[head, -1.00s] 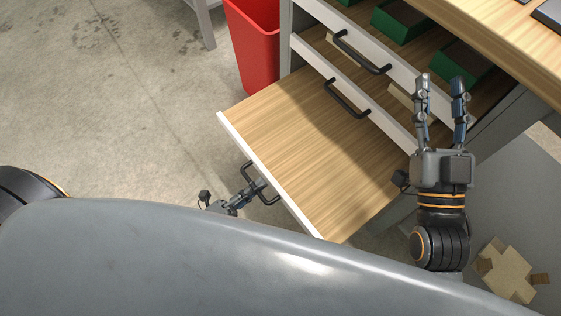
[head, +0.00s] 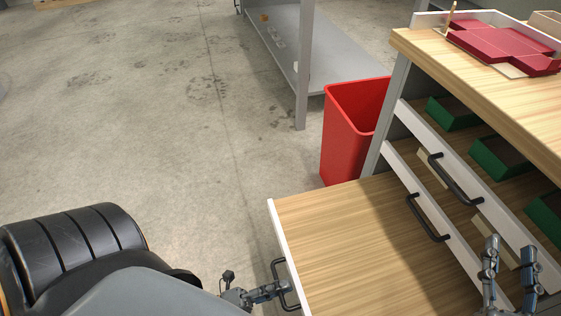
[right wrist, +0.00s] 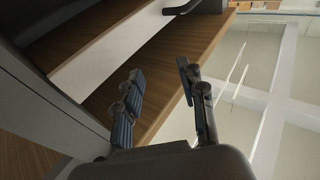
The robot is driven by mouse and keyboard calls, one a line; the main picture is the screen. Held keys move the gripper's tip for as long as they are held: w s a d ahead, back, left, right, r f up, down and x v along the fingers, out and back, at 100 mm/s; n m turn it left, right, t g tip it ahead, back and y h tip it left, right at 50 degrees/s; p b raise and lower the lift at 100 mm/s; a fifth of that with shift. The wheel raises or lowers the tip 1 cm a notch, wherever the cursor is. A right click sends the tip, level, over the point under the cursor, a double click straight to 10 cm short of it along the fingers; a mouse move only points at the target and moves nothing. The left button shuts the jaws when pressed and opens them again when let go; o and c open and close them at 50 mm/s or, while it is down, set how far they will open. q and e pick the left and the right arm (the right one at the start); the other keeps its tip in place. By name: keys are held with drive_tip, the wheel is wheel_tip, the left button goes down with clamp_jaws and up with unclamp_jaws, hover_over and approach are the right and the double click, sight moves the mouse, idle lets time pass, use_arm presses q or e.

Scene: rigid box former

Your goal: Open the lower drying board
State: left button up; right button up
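The lower drying board (head: 350,240) is a wooden board with a white front edge, pulled far out of the cabinet. A black handle (head: 278,268) is on its front. My left gripper (head: 276,290) is at this handle, its fingers looking closed around the bar; the contact is small and partly hidden. My right gripper (head: 509,262) is at the lower right, in front of the upper boards. In the right wrist view (right wrist: 158,85) its fingers are spread and nothing is between them.
A red bin (head: 350,130) stands beside the cabinet. Red flat pieces (head: 505,45) lie on the top. The floor at left is clear.

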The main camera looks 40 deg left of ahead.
use_arm(q)
drive_tip(key=shift+o, duration=0.5)
drive_tip(key=shift+r, duration=0.1)
drive_tip(key=v, duration=1.2)
